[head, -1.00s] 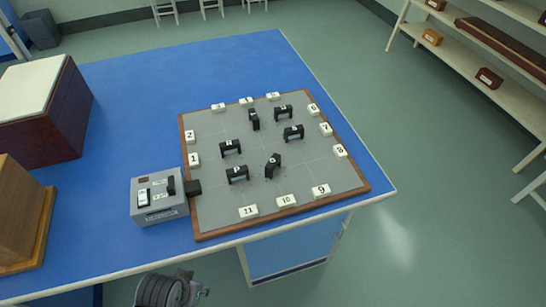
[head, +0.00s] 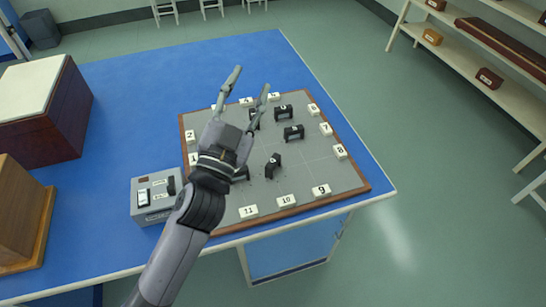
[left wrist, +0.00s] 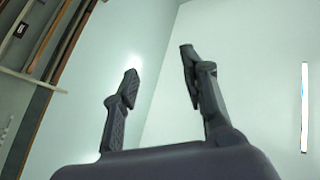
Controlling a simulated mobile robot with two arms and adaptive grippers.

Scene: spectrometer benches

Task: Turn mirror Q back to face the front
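Several small black mirror blocks stand on the grey board (head: 322,177), their letters too small to read surely, so I cannot tell which is mirror Q. One block (head: 273,166) near the board's middle stands turned at an angle to the others. Another (head: 284,111) and a third (head: 294,132) stand square at the back right. One more (head: 254,122) shows partly behind my finger. My left gripper (head: 249,82) is raised over the board's left part, fingers apart and empty, pointing away. It also shows open in the left wrist view (left wrist: 160,65). My right gripper is not in view.
White number tiles line the board's edges, such as tile 9 (head: 321,191). A grey switch box (head: 154,197) stands at the board's left. Wooden boxes (head: 45,118) stand at the far left of the blue table (head: 130,90).

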